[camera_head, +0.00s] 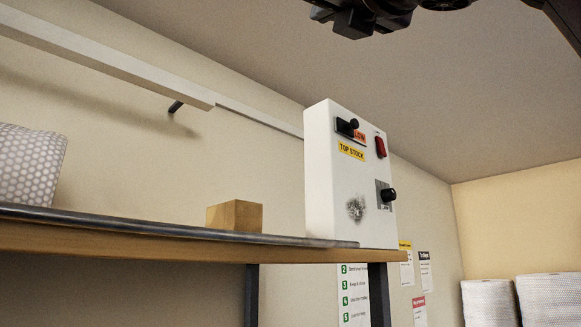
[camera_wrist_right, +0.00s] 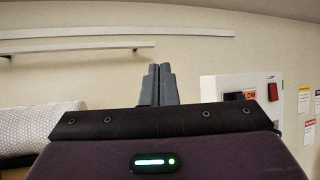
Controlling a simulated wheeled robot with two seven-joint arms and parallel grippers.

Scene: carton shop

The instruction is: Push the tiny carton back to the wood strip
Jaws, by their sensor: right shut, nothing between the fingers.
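The tiny carton (camera_head: 235,216) is a small plain brown box. It sits upright on the high shelf in the head view, left of a white control box. I cannot make it out in the right wrist view. My right gripper (camera_head: 352,24) shows dark at the top edge of the head view, up above the shelf and apart from the carton. In the right wrist view its two grey fingers (camera_wrist_right: 158,82) are together, with nothing between them. I cannot pick out a wood strip on the shelf top, which is seen from below its edge. My left gripper is not in view.
The white control box (camera_head: 345,180) stands at the shelf's right end. A patterned roll (camera_head: 30,165) lies at the left. A metal edge runs along the shelf's wooden board (camera_head: 150,243). A long pale rail (camera_head: 110,62) is on the wall. Shelf room shows between roll and carton.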

